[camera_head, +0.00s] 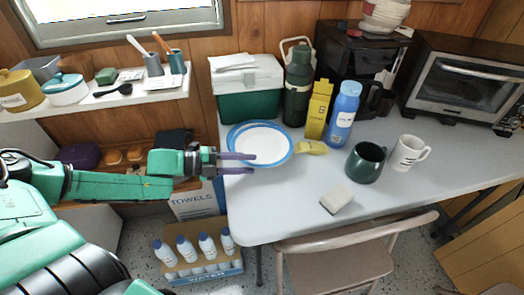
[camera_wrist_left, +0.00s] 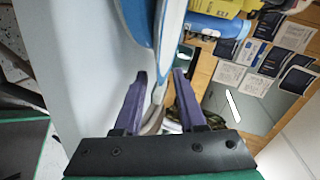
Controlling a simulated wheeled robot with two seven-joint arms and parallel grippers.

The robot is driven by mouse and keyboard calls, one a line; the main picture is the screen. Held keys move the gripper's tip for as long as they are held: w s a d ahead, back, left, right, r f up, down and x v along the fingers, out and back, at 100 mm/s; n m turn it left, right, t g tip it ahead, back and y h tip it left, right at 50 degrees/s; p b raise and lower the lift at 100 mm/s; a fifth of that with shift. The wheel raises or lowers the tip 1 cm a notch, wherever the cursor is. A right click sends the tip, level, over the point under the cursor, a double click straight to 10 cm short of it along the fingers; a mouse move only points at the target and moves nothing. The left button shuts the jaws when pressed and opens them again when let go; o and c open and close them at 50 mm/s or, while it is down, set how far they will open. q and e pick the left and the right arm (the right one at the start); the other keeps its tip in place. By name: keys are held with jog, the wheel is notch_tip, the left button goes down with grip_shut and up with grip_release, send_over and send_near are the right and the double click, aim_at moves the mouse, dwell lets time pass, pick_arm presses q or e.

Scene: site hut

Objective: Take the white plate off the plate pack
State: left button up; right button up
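The white plate (camera_head: 262,141) lies on top of the blue plate pack (camera_head: 232,135) at the table's left end. In the left wrist view the white plate (camera_wrist_left: 172,42) shows nearly edge-on beside the blue rim (camera_wrist_left: 138,20). My left gripper (camera_head: 252,163) is at the near left edge of the pack, its two purple fingers spread apart. In the left wrist view the fingers (camera_wrist_left: 160,76) are open, with the plate's rim reaching toward the gap between them. I cannot tell whether a finger touches the plate. My right gripper is not in view.
A green box with a white lid (camera_head: 246,88) stands behind the pack. A yellow item (camera_head: 311,147), yellow carton (camera_head: 318,110) and blue bottle (camera_head: 342,115) stand to its right. Mugs (camera_head: 365,162) and a sponge-like block (camera_head: 337,201) lie farther right. The table front (camera_head: 275,205) is clear.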

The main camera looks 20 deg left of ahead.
pick_arm(q)
grip_shut()
notch_tip(320, 180, up, 18)
jog(key=p, duration=1.3)
